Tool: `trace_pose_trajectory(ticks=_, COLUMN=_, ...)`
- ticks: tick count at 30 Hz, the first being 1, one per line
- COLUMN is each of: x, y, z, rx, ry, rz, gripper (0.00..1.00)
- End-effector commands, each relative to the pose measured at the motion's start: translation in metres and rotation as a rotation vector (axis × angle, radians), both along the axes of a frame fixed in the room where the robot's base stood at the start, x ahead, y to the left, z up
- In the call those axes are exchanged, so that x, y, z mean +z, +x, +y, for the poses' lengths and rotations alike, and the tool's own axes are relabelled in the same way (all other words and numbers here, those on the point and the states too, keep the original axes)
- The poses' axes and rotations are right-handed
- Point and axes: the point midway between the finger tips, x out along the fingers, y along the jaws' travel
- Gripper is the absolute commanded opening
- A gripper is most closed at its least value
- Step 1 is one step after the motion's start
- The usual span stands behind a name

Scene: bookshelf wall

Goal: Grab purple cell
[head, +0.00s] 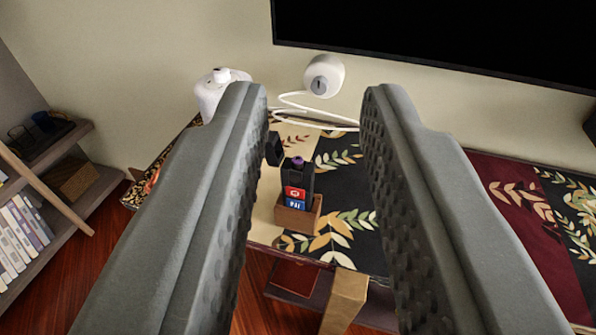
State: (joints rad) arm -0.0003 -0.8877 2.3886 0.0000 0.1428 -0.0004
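My gripper (315,100) is open, with its two grey fingers wide apart and nothing between their pads. Beyond and below the fingertips, a small wooden holder (291,220) stands on the patterned table top. It holds a black item (307,183) with red and blue labels on its front. A small purple round end (297,161) shows at the top of the holder's contents. It is the only purple I see, and most of that thing is hidden. The holder lies between the fingers in the picture, apart from both.
A white lamp-like object (324,75) with a white cable stands behind. A white container (217,88) is partly hidden by the left finger. A dark object (274,149) shows beside that finger. A large black screen (450,35) hangs behind; a bookshelf (60,150) stands at left.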

Motion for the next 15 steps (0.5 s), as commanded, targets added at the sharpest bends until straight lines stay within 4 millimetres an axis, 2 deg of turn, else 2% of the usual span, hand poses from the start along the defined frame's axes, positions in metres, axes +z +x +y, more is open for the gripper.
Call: trace_pose_trajectory(ticks=15, x=-0.009, y=0.086, z=0.003, rx=0.010, ry=-0.010, rz=0.419, gripper=0.27)
